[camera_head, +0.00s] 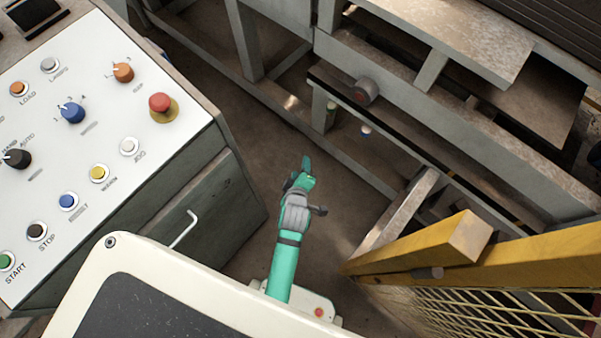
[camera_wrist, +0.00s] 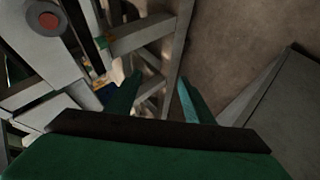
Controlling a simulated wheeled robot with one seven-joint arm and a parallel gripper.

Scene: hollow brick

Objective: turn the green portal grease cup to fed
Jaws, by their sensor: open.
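A small dull green cylinder (camera_head: 331,114), which looks like the green grease cup, sits under the edge of the grey machine frame in the head view. It is too small to tell its setting. A small cup with a blue band and pale end (camera_head: 366,131) is to its right. My gripper (camera_head: 306,165) is below and left of both in the picture, apart from them. In the wrist view my gripper (camera_wrist: 156,100) shows two separated green fingers with nothing held between them.
A grey round fitting with a red centre (camera_head: 366,90) sticks out of the frame, also in the wrist view (camera_wrist: 49,21). A control console (camera_head: 85,130) stands left. A yellow mesh guard (camera_head: 480,262) stands right. Brown floor (camera_head: 240,120) is clear between.

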